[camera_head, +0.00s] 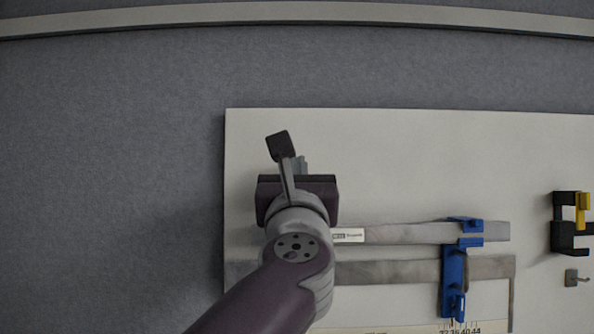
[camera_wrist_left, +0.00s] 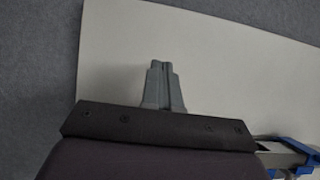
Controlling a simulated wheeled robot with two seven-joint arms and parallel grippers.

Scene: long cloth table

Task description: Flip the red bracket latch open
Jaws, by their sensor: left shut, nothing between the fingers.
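My left gripper (camera_head: 301,164) is over the upper left part of the pale board, pointing away from me. In the left wrist view its two grey fingers (camera_wrist_left: 161,66) are together, with nothing between them and bare board beyond. No red bracket or red latch shows in either view. A black bracket (camera_head: 562,236) with a yellow latch piece (camera_head: 582,208) is at the board's right side, well to the right of my gripper. My arm hides part of the board. My right gripper is not in view.
The pale board (camera_head: 420,150) lies on grey cloth (camera_head: 110,170). Grey bars (camera_head: 400,233) with blue clips (camera_head: 453,280) are right of my arm. A small grey hook (camera_head: 575,277) sits below the black bracket. The board's upper part is clear.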

